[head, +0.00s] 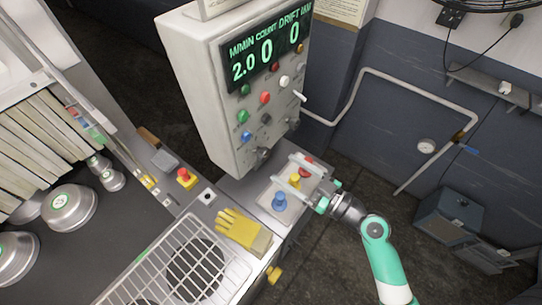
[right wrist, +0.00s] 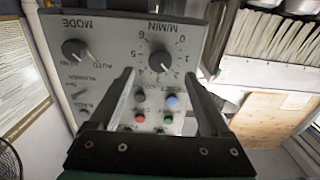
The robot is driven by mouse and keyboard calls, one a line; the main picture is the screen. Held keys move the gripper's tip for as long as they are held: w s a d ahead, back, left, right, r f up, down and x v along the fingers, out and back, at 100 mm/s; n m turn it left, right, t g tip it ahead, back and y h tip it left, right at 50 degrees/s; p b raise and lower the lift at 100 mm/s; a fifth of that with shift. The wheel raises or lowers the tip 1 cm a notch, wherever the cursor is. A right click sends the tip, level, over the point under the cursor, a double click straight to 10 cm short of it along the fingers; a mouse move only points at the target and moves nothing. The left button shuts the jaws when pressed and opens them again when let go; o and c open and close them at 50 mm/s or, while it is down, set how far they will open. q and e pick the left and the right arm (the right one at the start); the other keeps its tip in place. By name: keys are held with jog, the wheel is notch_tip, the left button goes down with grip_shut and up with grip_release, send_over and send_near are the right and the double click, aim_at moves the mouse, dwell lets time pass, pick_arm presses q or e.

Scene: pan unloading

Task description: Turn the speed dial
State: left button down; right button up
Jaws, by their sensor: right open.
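The speed dial (right wrist: 161,62) is a dark round knob under the M/MIN label, upside down in the right wrist view. Numbers ring it; its exact pointer setting is hard to read. In the head view it is a small dark knob (head: 262,154) low on the grey control panel (head: 202,75). The panel's display (head: 266,53) reads 2.0 under M/MIN. My right gripper (head: 283,171) is open and empty, pointing at the panel's lower part. In the right wrist view the dial lies between the finger tips in the picture, apparently beyond them. My left gripper is not in view.
A MODE knob (right wrist: 75,48) sits beside the dial. Coloured buttons, among them a blue one (head: 246,136), are above it. Below the gripper is a tray (head: 268,206) with coloured knobs. A yellow glove (head: 240,230) and a wire rack (head: 160,264) lie nearer.

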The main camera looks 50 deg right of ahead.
aim_at(267, 157)
jog(key=w, duration=0.6)
jog(key=shift+a+p, duration=0.2)
jog(key=shift+p, duration=0.15)
grip_shut()
